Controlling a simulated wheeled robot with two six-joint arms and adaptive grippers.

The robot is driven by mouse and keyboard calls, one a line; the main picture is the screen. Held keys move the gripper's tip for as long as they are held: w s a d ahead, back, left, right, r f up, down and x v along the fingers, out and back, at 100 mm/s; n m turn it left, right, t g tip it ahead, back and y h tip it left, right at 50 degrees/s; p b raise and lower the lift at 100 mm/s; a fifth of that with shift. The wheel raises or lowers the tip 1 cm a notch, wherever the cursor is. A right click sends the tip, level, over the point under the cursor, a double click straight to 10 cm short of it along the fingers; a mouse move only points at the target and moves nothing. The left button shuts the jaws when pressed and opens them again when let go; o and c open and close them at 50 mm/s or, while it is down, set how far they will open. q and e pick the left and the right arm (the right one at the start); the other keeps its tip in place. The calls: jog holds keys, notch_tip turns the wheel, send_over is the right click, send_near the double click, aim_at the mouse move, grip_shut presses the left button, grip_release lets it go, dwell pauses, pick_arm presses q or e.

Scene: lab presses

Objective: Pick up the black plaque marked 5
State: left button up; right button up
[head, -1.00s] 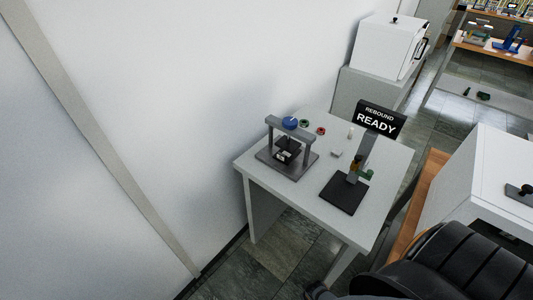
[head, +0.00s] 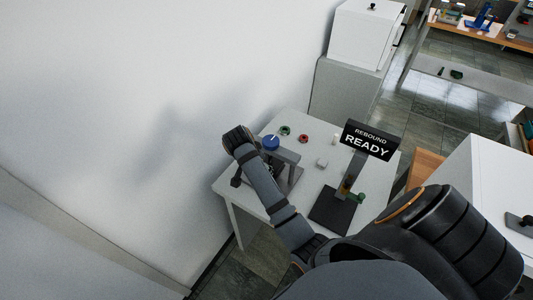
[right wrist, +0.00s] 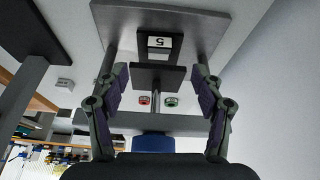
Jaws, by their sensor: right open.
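The black plaque marked 5 (right wrist: 159,44) shows in the right wrist view with its white label upside down. It sits on the grey base plate (right wrist: 197,23) of the small press, beside the dark pressing plate (right wrist: 158,78). My right gripper (right wrist: 161,72) is open, its fingers apart to either side of the pressing plate, with nothing between them held. My left gripper is not in view.
The press has a grey crossbar (head: 285,154) with a blue knob (head: 270,142). Red (head: 304,138) and green (head: 285,130) buttons lie behind it. A black "REBOUND READY" sign (head: 369,141) stands to the right, near a black-based stand (head: 331,211). The wall is close at left.

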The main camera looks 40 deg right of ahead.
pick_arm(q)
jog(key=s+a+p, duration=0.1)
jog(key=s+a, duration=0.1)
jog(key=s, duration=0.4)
pick_arm(e)
jog(key=f, duration=0.1)
jog(key=d+f, duration=0.1)
jog(key=f, duration=0.1)
jog(key=shift+w+d+m, duration=0.3)
jog(key=shift+d, duration=0.05)
jog(key=shift+p+x, duration=0.95)
jog(key=shift+x, duration=0.15)
jog(key=x, duration=0.3)
jog(key=shift+a, duration=0.1)
jog(key=shift+f, duration=0.1)
jog(key=c, duration=0.7)
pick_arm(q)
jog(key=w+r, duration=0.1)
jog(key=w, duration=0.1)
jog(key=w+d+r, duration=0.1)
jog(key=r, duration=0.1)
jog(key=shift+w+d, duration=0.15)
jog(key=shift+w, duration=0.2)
pick_arm(e)
jog(key=c, duration=0.6)
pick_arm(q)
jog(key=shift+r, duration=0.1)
